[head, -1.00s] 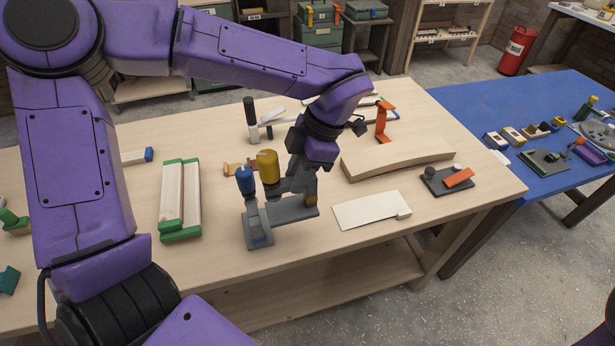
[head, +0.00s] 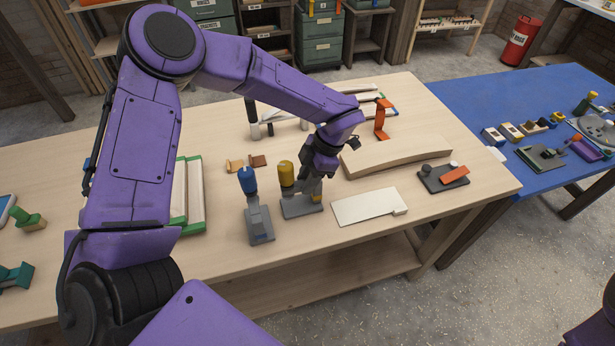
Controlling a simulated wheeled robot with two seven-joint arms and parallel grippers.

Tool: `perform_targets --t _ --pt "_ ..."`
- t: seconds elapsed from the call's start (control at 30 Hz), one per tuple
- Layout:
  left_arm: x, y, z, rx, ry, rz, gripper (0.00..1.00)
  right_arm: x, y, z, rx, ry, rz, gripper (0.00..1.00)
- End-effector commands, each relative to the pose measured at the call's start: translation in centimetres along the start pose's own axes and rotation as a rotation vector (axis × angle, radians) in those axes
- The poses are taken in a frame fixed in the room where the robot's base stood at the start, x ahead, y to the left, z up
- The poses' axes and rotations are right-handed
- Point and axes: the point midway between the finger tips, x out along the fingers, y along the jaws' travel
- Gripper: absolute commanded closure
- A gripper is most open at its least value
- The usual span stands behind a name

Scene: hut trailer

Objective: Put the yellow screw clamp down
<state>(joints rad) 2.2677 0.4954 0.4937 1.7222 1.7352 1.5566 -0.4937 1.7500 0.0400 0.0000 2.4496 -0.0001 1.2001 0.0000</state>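The yellow screw clamp (head: 287,174) has a yellow handle and a grey base (head: 300,207). It stands upright at the middle of the wooden table, at or very near its top; I cannot tell if the base touches. My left gripper (head: 312,187) is at the clamp's right side and appears shut on it; its fingertips are partly hidden. A similar blue-handled clamp (head: 247,181) stands on the table just left of it, with a small gap between them. My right gripper is not in view.
A cream panel (head: 365,207) lies close to the right on the wooden table (head: 440,212). A curved wooden piece (head: 398,157) lies behind it. Green-ended boards (head: 195,195) lie left. Small wooden pieces (head: 235,165) lie behind the clamps. Bare tabletop lies in front.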

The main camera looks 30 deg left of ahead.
Motion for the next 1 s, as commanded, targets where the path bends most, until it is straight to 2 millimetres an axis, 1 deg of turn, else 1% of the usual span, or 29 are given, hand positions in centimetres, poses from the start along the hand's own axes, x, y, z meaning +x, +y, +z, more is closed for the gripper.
perform_targets --t 0.03,0.07,0.33,0.43,0.53,0.7,0.8,0.9,1.0 --pt "0.0 0.0 0.0 0.0 0.0 -0.001 0.51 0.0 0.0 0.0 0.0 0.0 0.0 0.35" --pt "0.0 0.0 0.0 0.0 0.0 -0.001 0.48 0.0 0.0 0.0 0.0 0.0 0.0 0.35" --pt "-0.1 0.0 0.0 0.0 0.0 0.0 0.48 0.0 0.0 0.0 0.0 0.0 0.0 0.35" --pt "-0.9 0.0 0.1 0.0 -0.002 0.001 0.48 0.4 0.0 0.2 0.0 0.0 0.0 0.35" --pt "-2.9 0.0 0.2 -0.002 -0.004 0.003 0.48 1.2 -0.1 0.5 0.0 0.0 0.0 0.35" --pt "-7.4 0.0 0.2 -0.002 -0.004 0.002 0.48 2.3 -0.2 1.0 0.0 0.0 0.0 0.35" --pt "-9.6 0.0 0.1 -0.001 -0.003 0.003 0.48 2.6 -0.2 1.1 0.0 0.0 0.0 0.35" --pt "-11.2 0.0 0.1 -0.001 -0.001 0.001 0.48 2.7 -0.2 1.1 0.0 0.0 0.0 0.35" --pt "-11.9 0.0 0.0 0.001 0.0 0.0 0.48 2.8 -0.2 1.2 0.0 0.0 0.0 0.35"
